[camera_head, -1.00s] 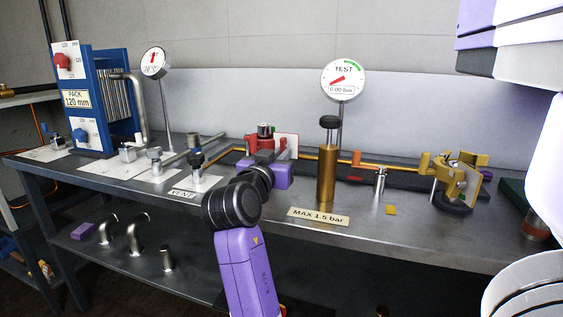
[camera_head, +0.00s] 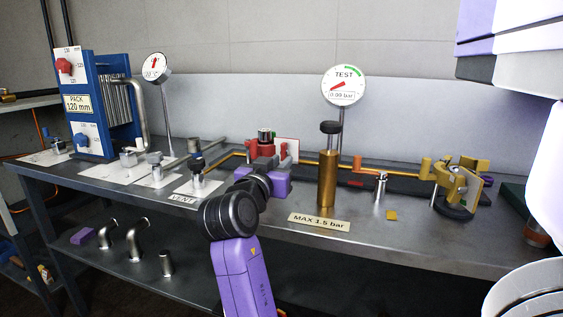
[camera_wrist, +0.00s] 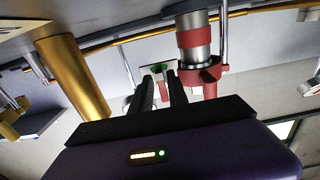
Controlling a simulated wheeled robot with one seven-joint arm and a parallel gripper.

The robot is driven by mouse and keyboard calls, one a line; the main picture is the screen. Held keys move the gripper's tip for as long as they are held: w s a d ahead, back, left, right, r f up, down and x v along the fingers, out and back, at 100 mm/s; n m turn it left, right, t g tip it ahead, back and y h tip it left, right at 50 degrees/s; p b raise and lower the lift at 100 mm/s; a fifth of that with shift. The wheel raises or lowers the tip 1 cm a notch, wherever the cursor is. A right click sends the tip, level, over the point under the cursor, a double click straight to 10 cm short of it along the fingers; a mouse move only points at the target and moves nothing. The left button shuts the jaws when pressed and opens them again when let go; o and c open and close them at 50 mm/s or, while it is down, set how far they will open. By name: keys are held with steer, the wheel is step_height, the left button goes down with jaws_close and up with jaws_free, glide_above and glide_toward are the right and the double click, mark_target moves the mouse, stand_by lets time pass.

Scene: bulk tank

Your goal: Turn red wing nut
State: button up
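A red clamp (camera_head: 284,150) sits around a short upright silver fitting on the bench pipework, right by my gripper (camera_head: 263,160). In the wrist view, the red clamp (camera_wrist: 213,72) rings the silver fitting to the right of my fingers, with a red lug hanging from it. I cannot clearly make out which red part is the wing nut. My gripper (camera_wrist: 162,86) has its two dark fingers apart, with background showing between them. They are close to the clamp, and I cannot tell whether they touch it. My wrist hides part of the clamp in the head view.
A brass cylinder (camera_head: 327,178) stands right of my gripper, before the TEST gauge (camera_head: 343,85). The VENT valve (camera_head: 197,172) is to the left. A blue plate pack (camera_head: 112,132) with a red knob (camera_head: 65,66) stands far left. Yellow fittings (camera_head: 463,184) are at right.

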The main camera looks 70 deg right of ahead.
steer(key=a, duration=0.6)
steer(key=shift+s+a, duration=0.1)
steer(key=shift+a, duration=0.2)
steer(key=shift+r, duration=0.1)
